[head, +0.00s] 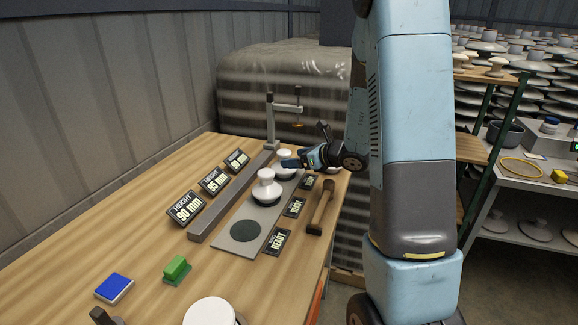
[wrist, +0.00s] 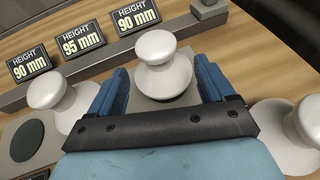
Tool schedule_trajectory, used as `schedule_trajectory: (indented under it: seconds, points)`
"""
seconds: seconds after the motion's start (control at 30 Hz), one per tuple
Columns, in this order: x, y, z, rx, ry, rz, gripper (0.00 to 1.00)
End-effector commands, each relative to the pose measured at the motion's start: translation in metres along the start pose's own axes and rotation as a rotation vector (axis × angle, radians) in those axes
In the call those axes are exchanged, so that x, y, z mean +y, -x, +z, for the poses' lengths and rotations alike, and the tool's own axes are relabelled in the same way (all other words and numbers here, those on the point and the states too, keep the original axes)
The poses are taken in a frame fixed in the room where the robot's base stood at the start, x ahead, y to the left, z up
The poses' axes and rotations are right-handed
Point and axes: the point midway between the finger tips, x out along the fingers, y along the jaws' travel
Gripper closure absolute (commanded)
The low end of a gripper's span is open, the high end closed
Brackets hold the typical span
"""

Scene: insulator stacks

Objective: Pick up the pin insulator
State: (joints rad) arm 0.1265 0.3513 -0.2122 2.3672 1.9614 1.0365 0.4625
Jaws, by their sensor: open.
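A white pin insulator (wrist: 163,65) with a rounded head, narrow neck and wide skirt stands upright between the two blue fingers of my gripper (wrist: 163,86) in the wrist view. The fingers are apart, with a visible gap on each side of it. In the head view my gripper (head: 291,163) is at the far insulator (head: 284,155), partly covering it. A similar white insulator (head: 267,186) stands nearer on the grey plate (head: 223,243); it also shows at left in the wrist view (wrist: 54,92). Another white one (wrist: 303,122) is partly cut off at right.
A dark round pad (head: 244,230) on the plate is bare. Height signs (head: 185,208) line the grey rail, reading 90, 95 and 90 mm. A clamp stand (head: 271,120) rises behind; a wooden-handled tool (head: 320,207) lies right. Blue (head: 114,287) and green (head: 176,269) blocks lie in front.

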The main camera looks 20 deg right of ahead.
Motion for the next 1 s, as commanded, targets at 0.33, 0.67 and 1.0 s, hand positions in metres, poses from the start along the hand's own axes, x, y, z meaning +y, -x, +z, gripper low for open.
schedule_trajectory:
  seconds: [0.33,0.67,1.0]
  points:
    - [0.002,-0.028,0.002,0.001,0.001,0.004,0.18]
    - [0.001,-0.053,0.003,-0.001,0.0,0.0,0.18]
    - [0.001,-0.053,0.003,0.0,0.0,0.0,0.4]
